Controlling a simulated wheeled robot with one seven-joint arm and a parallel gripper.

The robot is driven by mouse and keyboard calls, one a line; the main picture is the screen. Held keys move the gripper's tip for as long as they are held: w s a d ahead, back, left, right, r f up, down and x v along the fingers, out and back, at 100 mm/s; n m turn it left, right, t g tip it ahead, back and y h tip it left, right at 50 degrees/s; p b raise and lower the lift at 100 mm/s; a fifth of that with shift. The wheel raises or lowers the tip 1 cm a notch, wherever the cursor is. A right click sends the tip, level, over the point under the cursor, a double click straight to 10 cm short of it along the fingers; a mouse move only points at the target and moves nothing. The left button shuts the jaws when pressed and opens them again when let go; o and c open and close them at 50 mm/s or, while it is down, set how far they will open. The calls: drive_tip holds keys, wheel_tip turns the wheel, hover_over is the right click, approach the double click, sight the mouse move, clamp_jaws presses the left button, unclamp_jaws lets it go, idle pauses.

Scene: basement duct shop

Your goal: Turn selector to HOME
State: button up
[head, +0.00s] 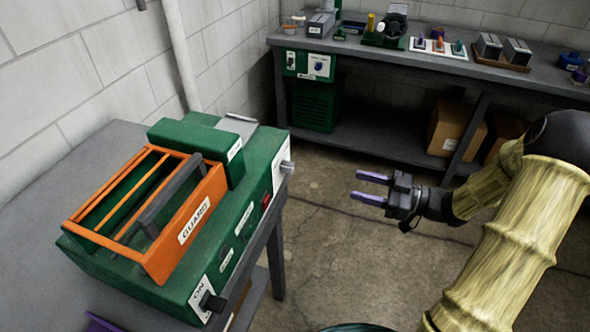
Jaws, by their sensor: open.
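A green machine (249,180) stands on the grey table at left, with an orange guard (198,217) marked GUARD on top. Its front face carries a silver knob (288,166) on a white plate at the far end, a red part (266,203), dark round controls, and a black lever or knob (213,302) beside an ON label. I cannot read HOME anywhere and cannot tell which control is the selector. My gripper (356,186) is open and empty, its purple fingers pointing left, in the air to the right of the silver knob, apart from it.
A back bench (375,58) holds parts and trays. A pipe (181,55) runs down the left wall. The floor between is clear.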

sight(293, 168)
drive_tip(key=shift+a, duration=0.1)
drive_tip(key=x, duration=1.7)
drive_tip(key=shift+w+a, duration=0.1)
drive_tip(key=shift+a, duration=0.05)
drive_tip(key=shift+c, duration=0.4)
drive_tip(key=c, duration=0.9)
drive_tip(key=shift+p, duration=0.35)
